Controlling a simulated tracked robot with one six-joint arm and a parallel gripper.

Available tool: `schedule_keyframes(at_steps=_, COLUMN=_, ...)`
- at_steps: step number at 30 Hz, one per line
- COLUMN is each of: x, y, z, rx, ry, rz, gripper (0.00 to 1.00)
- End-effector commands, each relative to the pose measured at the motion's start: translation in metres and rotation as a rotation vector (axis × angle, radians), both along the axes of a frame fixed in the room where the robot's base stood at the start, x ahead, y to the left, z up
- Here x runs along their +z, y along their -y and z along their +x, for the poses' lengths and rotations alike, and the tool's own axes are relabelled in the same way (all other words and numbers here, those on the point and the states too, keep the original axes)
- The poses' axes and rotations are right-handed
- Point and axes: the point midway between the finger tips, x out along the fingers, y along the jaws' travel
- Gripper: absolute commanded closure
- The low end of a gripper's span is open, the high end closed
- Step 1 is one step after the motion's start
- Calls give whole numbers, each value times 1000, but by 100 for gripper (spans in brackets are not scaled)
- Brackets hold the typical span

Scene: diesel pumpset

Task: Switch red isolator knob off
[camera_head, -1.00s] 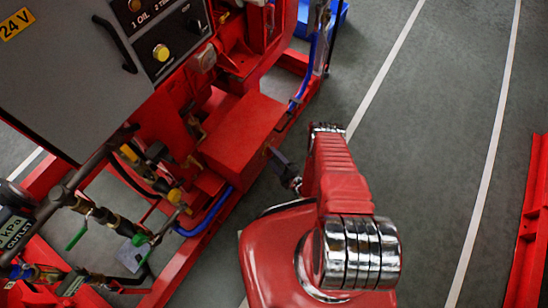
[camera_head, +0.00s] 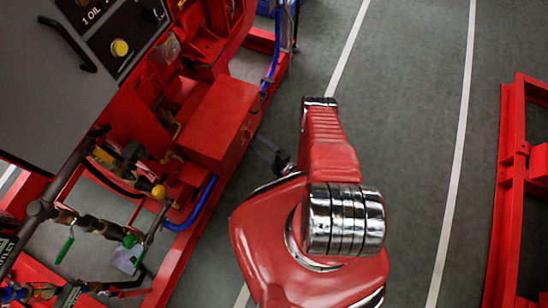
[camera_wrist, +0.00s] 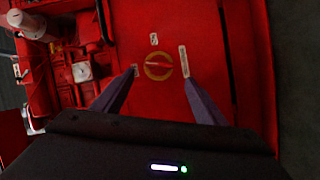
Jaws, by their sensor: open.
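The red isolator knob (camera_wrist: 158,66) shows in the wrist view as a red bar inside a yellow ring on a red panel (camera_wrist: 205,45). The bar lies nearly level in the picture. My gripper (camera_wrist: 160,77) is open, with one dark finger at each side below the ring and nothing between them. I cannot tell how far the fingertips are from the panel. In the head view, my gripper (camera_head: 262,147) is beside the right side of a red box (camera_head: 215,125) on the pumpset.
Small pale labels (camera_wrist: 184,61) sit around the ring. A white gauge-like part (camera_wrist: 82,71) and pipework are left of the panel. A grey control cabinet (camera_head: 50,100) stands left.

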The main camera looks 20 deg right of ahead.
Motion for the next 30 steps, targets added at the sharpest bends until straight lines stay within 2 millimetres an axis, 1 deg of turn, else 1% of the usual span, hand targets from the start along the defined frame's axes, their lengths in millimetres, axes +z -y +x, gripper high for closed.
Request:
schedule_keyframes(at_steps=6, x=3, y=10, z=-23, rx=-3, ry=-1, rz=2, gripper=34)
schedule_keyframes(at_steps=18, x=6, y=23, z=-57, rx=-3, ry=-3, rz=1, gripper=34)
schedule_keyframes(at_steps=24, x=8, y=27, z=-69, rx=-1, ry=-1, rz=0, gripper=34)
schedule_keyframes(at_steps=30, x=8, y=28, z=-73, rx=0, ry=-1, rz=1, gripper=34)
